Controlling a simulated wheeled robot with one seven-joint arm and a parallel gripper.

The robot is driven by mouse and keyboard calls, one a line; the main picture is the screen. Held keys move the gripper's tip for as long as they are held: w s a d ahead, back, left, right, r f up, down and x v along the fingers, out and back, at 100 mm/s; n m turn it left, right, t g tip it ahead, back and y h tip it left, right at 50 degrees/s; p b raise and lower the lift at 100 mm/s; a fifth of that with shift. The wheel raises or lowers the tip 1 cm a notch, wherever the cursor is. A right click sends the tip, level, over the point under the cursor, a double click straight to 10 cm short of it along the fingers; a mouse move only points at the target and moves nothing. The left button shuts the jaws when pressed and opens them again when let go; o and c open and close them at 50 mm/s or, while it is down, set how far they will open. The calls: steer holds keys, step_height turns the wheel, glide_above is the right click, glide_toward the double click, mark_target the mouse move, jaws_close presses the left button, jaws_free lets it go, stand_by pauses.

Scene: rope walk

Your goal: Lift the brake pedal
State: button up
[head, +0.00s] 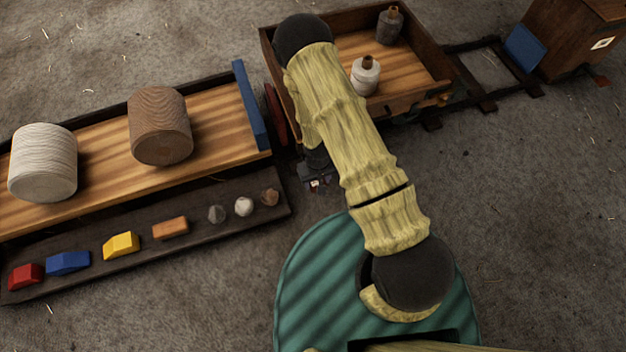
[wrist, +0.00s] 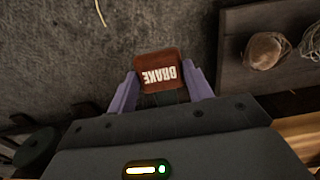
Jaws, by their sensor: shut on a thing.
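The brake pedal (wrist: 158,66) is a reddish-brown plate marked "BRAKE" in white, upside down in the wrist view. The purple fingers of my gripper (wrist: 161,90) stand at its left and right sides, shut on it. A dark stem shows just below the plate between the fingers. In the head view my gripper (head: 315,181) is low beside the wagon (head: 400,103), at the right end of the long bench. My arm hides much of the wagon's near side there, and the pedal is too small to make out clearly.
The long bench (head: 215,150) at left holds a white spool (head: 43,162) and a brown spool (head: 160,126). A dark tray (head: 200,232) before it holds several coloured blocks and small lumps. Two bottles stand in the wagon. Rails run right to a wooden cabinet (head: 570,40). Floor at right is clear.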

steer(key=shift+s+r+p, duration=0.15)
steer(key=shift+r+p, duration=0.8)
steer(key=shift+p, duration=0.2)
steer(key=shift+w+r+p, duration=0.2)
steer(key=shift+r+p, duration=0.35)
steer(key=shift+p, duration=0.35)
steer(key=shift+w+a+r+p, duration=0.2)
steer(key=shift+w+r+p, duration=0.05)
steer(key=shift+p, duration=0.15)
steer(key=shift+w, duration=0.1)
steer(key=o, duration=1.4)
steer(key=shift+d, duration=0.1)
step_height(320, 180, up, 17)
steer(key=p, duration=0.8)
steer(key=shift+r, duration=0.15)
